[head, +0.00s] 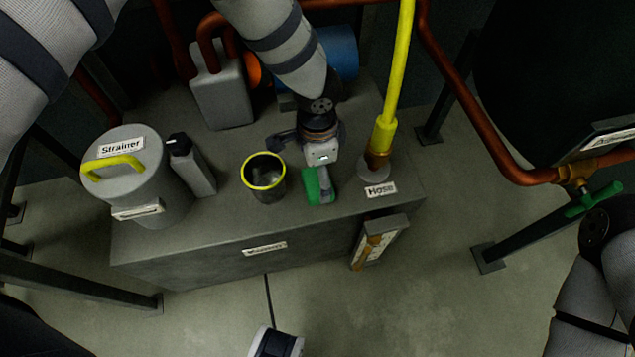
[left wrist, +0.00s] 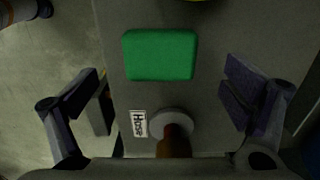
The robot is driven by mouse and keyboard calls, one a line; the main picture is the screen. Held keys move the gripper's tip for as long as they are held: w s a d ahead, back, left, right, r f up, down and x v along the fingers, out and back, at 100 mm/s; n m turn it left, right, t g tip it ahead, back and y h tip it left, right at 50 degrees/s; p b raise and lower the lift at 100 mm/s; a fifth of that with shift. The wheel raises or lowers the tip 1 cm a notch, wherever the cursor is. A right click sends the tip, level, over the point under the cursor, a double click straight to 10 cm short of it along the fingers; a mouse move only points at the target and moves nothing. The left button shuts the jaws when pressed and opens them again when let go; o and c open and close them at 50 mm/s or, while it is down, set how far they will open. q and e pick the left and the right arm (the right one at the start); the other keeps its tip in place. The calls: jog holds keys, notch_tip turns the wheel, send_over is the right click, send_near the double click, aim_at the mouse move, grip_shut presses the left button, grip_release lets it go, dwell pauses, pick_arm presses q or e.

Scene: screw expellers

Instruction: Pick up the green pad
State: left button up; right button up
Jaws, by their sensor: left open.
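The green pad (head: 314,188) lies near the front right edge of the grey cabinet top, between the yellow-rimmed cup and the hose. In the left wrist view the pad (left wrist: 160,55) is a flat green rectangle, seen from above, beyond the line between the fingertips. My left gripper (head: 305,163) is above the cabinet top, pointing down, open and empty.
The yellow-rimmed cup (head: 264,178) stands close to the pad's left. The yellow hose (head: 384,135) rises at the right behind a "Hose" label (head: 381,190). A strainer pot (head: 150,195) and a grey bottle (head: 196,170) stand left. A copper pipe (head: 470,110) runs at right.

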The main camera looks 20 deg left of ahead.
aim_at(318, 182)
pick_arm(q)
notch_tip(318, 182, down, 4)
jog(key=shift+f+b, duration=0.2)
jog(key=shift+b, duration=0.15)
jog(key=c, duration=1.1)
jog(key=shift+c, duration=0.2)
jog(key=shift+r, duration=0.1)
jog(key=shift+r, duration=0.35)
jog(key=r, duration=0.1)
jog(key=r+p, duration=0.1)
jog(key=r, duration=0.1)
jog(key=shift+d+r, duration=0.15)
jog(key=shift+d, duration=0.2)
jog(key=d+r, duration=0.1)
jog(key=r, duration=0.1)
jog(key=s+d+r+p, duration=0.1)
jog(key=d+r, duration=0.1)
jog(key=shift+s+d+r, duration=0.2)
jog(key=shift+r, duration=0.05)
jog(key=s+d+r, duration=0.4)
jog(key=d, duration=0.5)
jog(key=shift+r+p, duration=0.2)
jog(key=shift+p, duration=0.1)
